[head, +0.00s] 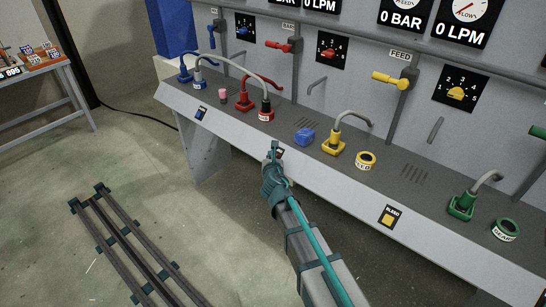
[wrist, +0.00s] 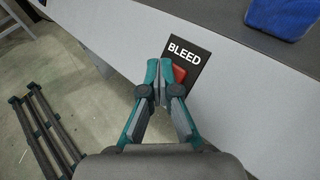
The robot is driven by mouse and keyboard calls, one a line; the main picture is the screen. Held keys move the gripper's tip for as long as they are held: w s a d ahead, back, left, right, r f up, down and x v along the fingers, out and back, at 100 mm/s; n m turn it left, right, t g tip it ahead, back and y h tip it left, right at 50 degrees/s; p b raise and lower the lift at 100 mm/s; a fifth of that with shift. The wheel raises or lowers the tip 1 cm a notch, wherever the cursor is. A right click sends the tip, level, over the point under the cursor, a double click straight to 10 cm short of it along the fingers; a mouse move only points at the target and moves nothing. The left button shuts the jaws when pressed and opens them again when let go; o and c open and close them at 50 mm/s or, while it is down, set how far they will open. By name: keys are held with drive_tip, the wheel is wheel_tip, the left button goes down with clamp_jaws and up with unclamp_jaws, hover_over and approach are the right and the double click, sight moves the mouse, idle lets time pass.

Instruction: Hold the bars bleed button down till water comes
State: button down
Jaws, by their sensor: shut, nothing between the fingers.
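The bleed plate for the red station is a black plate lettered BLEED (wrist: 187,50) on the pale sloping front of the console. Its red button (wrist: 180,74) shows just right of my fingertips in the wrist view, partly covered by the right finger. My gripper (wrist: 159,68) is shut and empty, with its tips over the plate's left part, beside the button. I cannot tell whether the tips touch the plate. In the head view my gripper (head: 273,150) hides most of this plate. The red valve lever (head: 278,46) and red hose coupling (head: 244,101) are behind.
Yellow (head: 387,216) and blue (head: 200,113) bleed buttons sit along the same console front. A blue block (head: 305,136) lies on the ledge above my gripper. A dark rail frame (head: 125,245) lies on the floor at left. Gauges read 0 BAR and 0 LPM.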

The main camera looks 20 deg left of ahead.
drive_tip(key=shift+s+a+r+p, duration=0.2)
drive_tip(key=shift+s+r+p, duration=0.25)
drive_tip(key=shift+s+r, duration=0.15)
idle(0.3)
drive_tip(key=s+r+p, duration=0.1)
drive_tip(key=s+a+r+p, duration=0.1)
drive_tip(key=s+r, duration=0.1)
drive_tip(key=shift+s+a+r, duration=0.1)
drive_tip(key=shift+a+r, duration=0.1)
drive_tip(key=shift+r, duration=0.05)
idle(0.6)
